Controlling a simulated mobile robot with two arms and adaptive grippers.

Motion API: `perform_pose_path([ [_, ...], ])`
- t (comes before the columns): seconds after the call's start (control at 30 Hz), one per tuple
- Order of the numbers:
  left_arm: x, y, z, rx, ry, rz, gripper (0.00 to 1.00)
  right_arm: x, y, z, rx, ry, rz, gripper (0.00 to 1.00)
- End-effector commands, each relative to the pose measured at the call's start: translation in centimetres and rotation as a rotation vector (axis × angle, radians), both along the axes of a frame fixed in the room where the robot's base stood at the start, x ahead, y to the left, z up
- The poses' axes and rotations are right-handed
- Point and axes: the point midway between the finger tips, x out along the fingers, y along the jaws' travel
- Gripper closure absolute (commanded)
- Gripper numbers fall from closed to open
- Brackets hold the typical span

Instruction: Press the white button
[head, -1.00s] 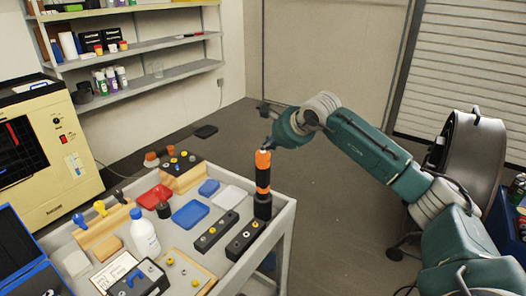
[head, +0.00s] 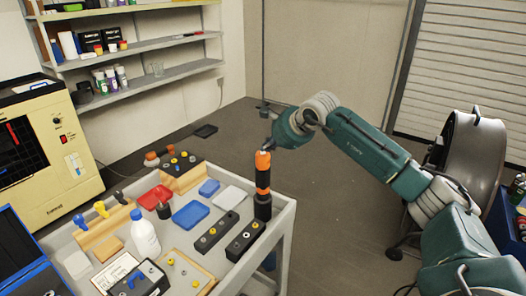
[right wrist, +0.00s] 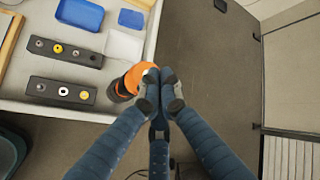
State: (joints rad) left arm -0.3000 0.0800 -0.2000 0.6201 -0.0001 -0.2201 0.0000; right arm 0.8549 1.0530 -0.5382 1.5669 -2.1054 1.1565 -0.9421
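An orange and black cylinder (head: 263,172) stands upright at the cart's right edge, with a small pale, whitish tip at its top. In the right wrist view its orange top (right wrist: 134,78) has a pale round spot (right wrist: 150,74), possibly the white button. My right gripper (right wrist: 160,88) has its fingertips drawn together, right beside this top. Contact cannot be told. In the head view my right gripper (head: 268,143) is just above the cylinder and small. Two black blocks carry small round buttons; the nearer block (head: 246,240) has pale ones, also visible in the right wrist view (right wrist: 62,92). My left gripper is out of view.
The grey cart (head: 284,225) also holds a white bottle (head: 145,238), a blue box (head: 190,214), a red box (head: 155,193) and wooden stands. A yellowish machine (head: 50,150) is at left, shelves (head: 150,45) behind.

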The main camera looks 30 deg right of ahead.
Motion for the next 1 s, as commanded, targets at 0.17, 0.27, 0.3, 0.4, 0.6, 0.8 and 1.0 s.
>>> perform_pose_path([
  [0.17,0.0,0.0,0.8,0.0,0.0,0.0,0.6,-0.1,0.0,0.9,0.0,0.004,0.001,1.0],
  [0.27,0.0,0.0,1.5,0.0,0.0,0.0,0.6,0.0,0.0,2.1,0.0,0.002,0.0,1.0],
  [0.3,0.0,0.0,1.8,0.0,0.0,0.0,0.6,0.0,0.0,2.5,0.0,0.001,0.0,1.0],
  [0.4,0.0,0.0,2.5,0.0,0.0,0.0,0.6,0.0,0.0,3.7,0.0,-0.001,0.0,1.0],
  [0.6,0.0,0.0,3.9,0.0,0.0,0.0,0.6,0.0,0.0,5.7,-0.001,-0.003,-0.001,1.0],
  [0.8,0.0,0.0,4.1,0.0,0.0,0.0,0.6,0.0,-0.1,6.2,-0.001,-0.003,-0.001,1.0],
  [1.0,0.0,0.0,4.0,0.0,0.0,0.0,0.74,0.0,-0.1,6.2,-0.001,-0.004,-0.001,1.0],
])
